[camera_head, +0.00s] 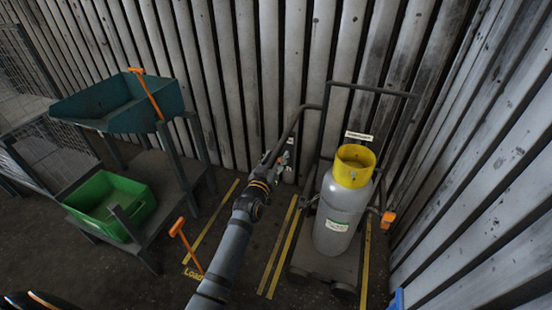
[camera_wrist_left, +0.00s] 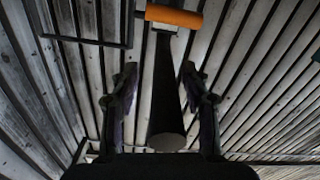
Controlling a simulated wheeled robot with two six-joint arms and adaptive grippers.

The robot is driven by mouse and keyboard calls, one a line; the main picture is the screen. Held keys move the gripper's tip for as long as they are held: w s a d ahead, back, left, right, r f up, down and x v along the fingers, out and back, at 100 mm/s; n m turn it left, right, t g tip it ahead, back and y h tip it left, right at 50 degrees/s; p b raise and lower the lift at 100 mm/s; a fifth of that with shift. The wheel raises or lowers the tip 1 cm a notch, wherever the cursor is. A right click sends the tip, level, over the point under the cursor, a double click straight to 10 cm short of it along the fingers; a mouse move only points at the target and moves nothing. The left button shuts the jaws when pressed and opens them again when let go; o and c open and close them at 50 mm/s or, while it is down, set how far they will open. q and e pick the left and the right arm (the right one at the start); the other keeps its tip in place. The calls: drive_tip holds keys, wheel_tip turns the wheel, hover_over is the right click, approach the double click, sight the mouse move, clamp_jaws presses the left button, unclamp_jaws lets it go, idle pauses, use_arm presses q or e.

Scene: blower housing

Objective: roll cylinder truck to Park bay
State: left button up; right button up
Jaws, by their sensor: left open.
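The cylinder truck (camera_head: 327,262) stands upright near the corrugated wall, its dark tubular frame rising behind a grey gas cylinder (camera_head: 338,212) with a yellow top (camera_head: 354,165). My left gripper (camera_head: 283,160) is open beside the left side of the truck's frame, near a bent bar of it. In the left wrist view, a dark bar with a round end (camera_wrist_left: 166,142) and an orange grip (camera_wrist_left: 174,16) shows between the open fingers (camera_wrist_left: 160,100). I cannot tell whether they touch it. My right gripper is not in view. I cannot make out a Park bay marking.
A stand on the left holds a teal bin (camera_head: 115,103) and a green bin (camera_head: 110,205). Corrugated walls (camera_head: 470,190) close in behind and right. A small label (camera_head: 359,136) is behind the cylinder.

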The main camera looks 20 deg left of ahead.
use_arm(q)
drive_tip(key=shift+s+a, duration=0.1)
drive_tip(key=shift+s, duration=0.05)
drive_tip(key=s, duration=1.1)
drive_tip(key=shift+s, duration=0.4)
drive_tip(key=shift+a, duration=0.1)
drive_tip(key=s+a+f+g+p, duration=0.1)
drive_tip(key=s+f+g, duration=0.25)
drive_tip(key=f, duration=0.75)
drive_tip(key=s+f+m+g+p, duration=0.15)
drive_tip(key=s+f, duration=0.35)
drive_tip(key=f, duration=0.7)
drive_tip(key=s+a+f+g, duration=0.1)
drive_tip(key=s+f+g, duration=0.3)
drive_tip(key=f, duration=0.7)
drive_tip(key=s+a+f+g, duration=0.2)
drive_tip(key=s+f, duration=0.3)
drive_tip(key=s, duration=0.5)
drive_tip(key=s+a+f+g+y+p, duration=0.1)
drive_tip(key=s+a+f+g, duration=0.1)
drive_tip(key=s+f, duration=0.4)
drive_tip(key=s+a+f+g+p, duration=0.1)
drive_tip(key=s+f, duration=0.4)
drive_tip(key=s, duration=1)
drive_tip(key=a+g, duration=0.1)
drive_tip(key=g, duration=0.1)
drive_tip(key=shift+s+f+m+g, duration=0.2)
drive_tip(key=shift+s+m+g, duration=0.05)
drive_tip(key=shift+m+g, duration=0.15)
